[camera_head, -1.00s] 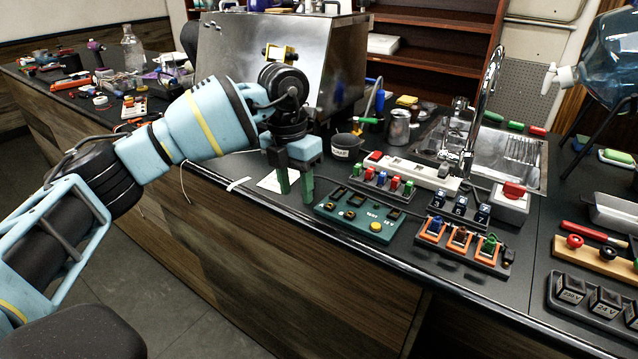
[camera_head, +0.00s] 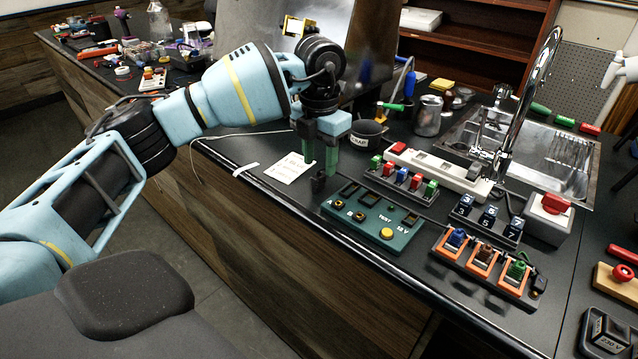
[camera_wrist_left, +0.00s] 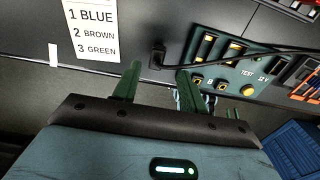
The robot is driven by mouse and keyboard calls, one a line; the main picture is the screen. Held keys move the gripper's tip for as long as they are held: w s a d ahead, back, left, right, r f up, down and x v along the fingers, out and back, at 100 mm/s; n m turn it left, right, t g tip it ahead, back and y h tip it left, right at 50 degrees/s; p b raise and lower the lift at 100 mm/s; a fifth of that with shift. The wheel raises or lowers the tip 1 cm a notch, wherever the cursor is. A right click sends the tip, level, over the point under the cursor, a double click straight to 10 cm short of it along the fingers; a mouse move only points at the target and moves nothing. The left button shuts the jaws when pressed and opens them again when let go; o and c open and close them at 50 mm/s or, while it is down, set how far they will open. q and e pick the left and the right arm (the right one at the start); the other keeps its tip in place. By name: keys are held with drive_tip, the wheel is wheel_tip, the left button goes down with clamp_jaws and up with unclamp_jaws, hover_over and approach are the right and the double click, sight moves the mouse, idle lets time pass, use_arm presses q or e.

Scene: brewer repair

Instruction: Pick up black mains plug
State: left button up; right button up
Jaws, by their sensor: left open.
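A small black mains plug (camera_head: 319,184) stands on the dark counter, left of the green test box. My left gripper (camera_head: 319,171) is over it with its two green fingers pointing down. In the left wrist view the plug (camera_wrist_left: 157,56) shows beyond and between the open fingertips (camera_wrist_left: 159,68), with a black cable running right from it. The fingers are empty; whether they touch the plug I cannot tell. My right gripper is out of view.
The green test box (camera_head: 372,217) is close to the right of the plug. A white note card (camera_head: 289,168) lies to its left. The orange-framed terminal block (camera_head: 485,262) and a power strip (camera_head: 438,170) are farther right.

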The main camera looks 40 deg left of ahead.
sight(318, 175)
use_arm(q)
drive_tip(key=shift+w+a+f, duration=0.1)
drive_tip(key=shift+a+f, duration=0.05)
drive_tip(key=shift+f, duration=1.1)
drive_tip(key=shift+w+a+f, duration=0.1)
drive_tip(key=shift+f, duration=1.15)
drive_tip(key=shift+s, duration=0.1)
clamp_jaws()
